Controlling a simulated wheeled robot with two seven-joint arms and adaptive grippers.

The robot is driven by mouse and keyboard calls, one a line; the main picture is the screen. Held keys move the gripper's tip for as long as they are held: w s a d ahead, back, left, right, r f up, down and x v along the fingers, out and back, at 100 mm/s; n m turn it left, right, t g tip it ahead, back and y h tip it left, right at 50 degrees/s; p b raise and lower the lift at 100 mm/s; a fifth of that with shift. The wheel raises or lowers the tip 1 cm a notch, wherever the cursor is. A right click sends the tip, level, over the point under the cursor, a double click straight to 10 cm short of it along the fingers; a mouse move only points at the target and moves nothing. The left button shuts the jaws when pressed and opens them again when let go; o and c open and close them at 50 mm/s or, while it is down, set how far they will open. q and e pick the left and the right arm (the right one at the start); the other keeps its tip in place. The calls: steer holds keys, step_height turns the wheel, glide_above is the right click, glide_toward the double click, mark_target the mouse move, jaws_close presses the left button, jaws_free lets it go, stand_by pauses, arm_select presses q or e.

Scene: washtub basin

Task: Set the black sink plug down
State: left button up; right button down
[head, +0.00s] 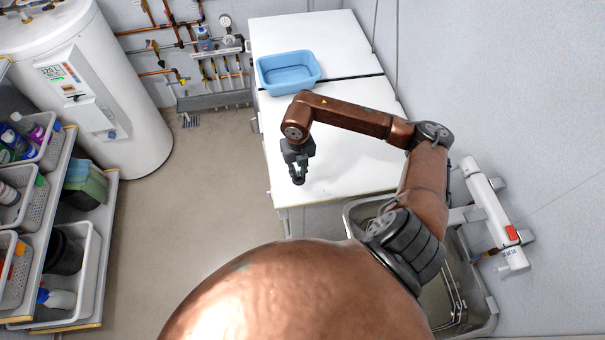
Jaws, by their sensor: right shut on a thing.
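My right gripper (297,168) hangs pointing down at the left edge of the white worktop (350,168), in the middle of the view. It is shut on the black sink plug (298,180), a small dark shape at its fingertips. The plug is hard to tell apart from the dark fingers. I cannot tell whether the plug touches the worktop or is held above it. My left gripper is not in view.
A blue tub (288,86) stands at the worktop's far end. A metal basin (482,318) lies at the lower right, partly behind my right arm. Shelves with bins (92,285) stand left, near a white boiler (130,120). The worktop's near part is clear.

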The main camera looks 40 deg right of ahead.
steer(key=d+f, duration=0.1)
steer(key=w+d+f, duration=0.1)
steer(key=f, duration=0.2)
steer(key=shift+w+d+f, duration=0.25)
steer(key=shift+w+d, duration=0.15)
steer(key=f, duration=0.1)
steer(key=f+p, duration=0.1)
steer(key=f, duration=0.1)
steer(key=shift+w+d+p, duration=0.1)
steer(key=shift+d+p, duration=0.1)
steer(key=shift+p, duration=0.1)
steer(key=shift+f, duration=0.35)
steer(key=shift+f, duration=0.2)
steer(key=c, duration=1.9)
jaws_free()
steer(key=shift+r, duration=0.2)
